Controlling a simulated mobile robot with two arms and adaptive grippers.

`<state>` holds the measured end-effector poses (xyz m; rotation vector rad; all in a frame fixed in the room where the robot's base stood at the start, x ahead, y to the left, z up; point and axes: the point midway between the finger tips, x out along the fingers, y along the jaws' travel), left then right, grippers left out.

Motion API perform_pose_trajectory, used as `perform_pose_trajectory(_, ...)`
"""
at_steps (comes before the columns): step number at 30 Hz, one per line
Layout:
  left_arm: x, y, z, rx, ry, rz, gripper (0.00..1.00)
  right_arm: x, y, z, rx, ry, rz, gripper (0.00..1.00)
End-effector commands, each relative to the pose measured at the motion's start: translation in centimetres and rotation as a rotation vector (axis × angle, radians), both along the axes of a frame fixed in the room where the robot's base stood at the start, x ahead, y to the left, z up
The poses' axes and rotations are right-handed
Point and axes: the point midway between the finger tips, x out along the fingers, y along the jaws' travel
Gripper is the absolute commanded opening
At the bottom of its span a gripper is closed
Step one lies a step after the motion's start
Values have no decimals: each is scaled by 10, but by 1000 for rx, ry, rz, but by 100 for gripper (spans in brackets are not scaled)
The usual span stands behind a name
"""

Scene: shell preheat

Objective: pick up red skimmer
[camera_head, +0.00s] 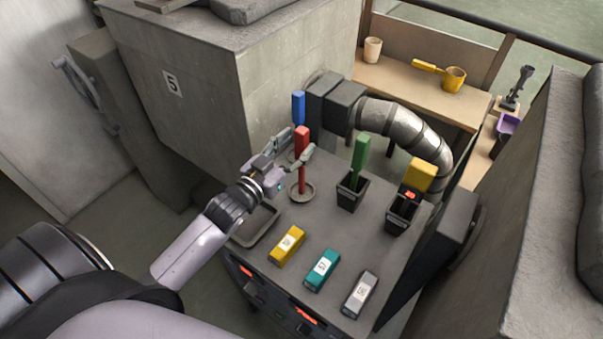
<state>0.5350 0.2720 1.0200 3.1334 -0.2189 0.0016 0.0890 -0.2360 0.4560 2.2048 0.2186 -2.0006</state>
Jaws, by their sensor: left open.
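The red skimmer (302,173) stands upright on the grey worktop, with its thick handle up and its round ring-like foot at the bottom. My left gripper (295,146) reaches in from the left at the height of the handle. Its fingers are open, one on the far left side of the handle and one crossing in front of it. The near finger hides part of the red handle. I cannot tell whether either finger touches it. My right gripper is not in view.
A blue-handled tool (298,108) stands behind. A green-handled tool (360,156) and a yellow-handled tool (419,175) stand in dark holders to the right. Yellow (287,246), teal (322,270) and grey (360,294) blocks lie in front. A shallow tray (250,239) lies below my arm.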

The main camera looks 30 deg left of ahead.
Motion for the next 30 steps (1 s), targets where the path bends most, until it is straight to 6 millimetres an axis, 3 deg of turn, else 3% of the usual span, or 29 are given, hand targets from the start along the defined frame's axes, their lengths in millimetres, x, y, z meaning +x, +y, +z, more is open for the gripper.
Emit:
perform_pose_trajectory(6, 27, -3, 2, 0, -1, 1, 47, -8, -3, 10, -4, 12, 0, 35)
perform_pose_trajectory(15, 29, -3, 0, 1, 0, 0, 46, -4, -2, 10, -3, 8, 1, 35)
perform_pose_trajectory(30, 29, -3, 1, 1, 0, 0, 13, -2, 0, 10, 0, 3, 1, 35)
